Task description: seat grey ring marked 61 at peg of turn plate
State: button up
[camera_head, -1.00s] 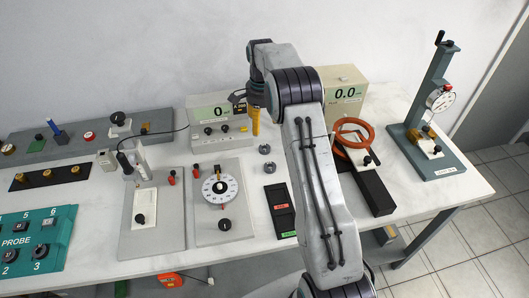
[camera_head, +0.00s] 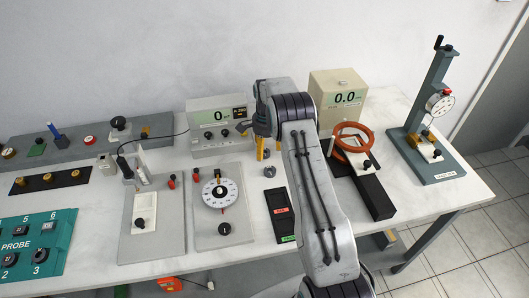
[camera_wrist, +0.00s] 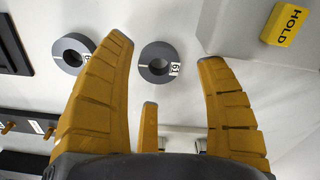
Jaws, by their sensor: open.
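The grey ring marked 61 (camera_wrist: 147,66) lies flat on the white bench top, its white label on its right side. In the wrist view it shows between the fingers of my gripper (camera_wrist: 164,50), which is open and empty. In the head view my gripper (camera_head: 262,152) hangs over the bench at that ring and mostly hides it. A second grey ring (camera_wrist: 68,58) lies to the left, outside the fingers; a finger covers part of its label. It also shows in the head view (camera_head: 270,172). The turn plate (camera_head: 228,188) is a round white dial left of my gripper; its peg is hard to make out.
A black tray (camera_head: 280,210) with red and green labels lies in front of the rings. An orange coil (camera_head: 368,133) on a black base is to the right.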

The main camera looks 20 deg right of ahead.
jog(key=shift+f, duration=0.7)
jog(key=c, duration=1.3)
jog(key=shift+o, duration=0.2)
jog(key=shift+r, duration=0.1)
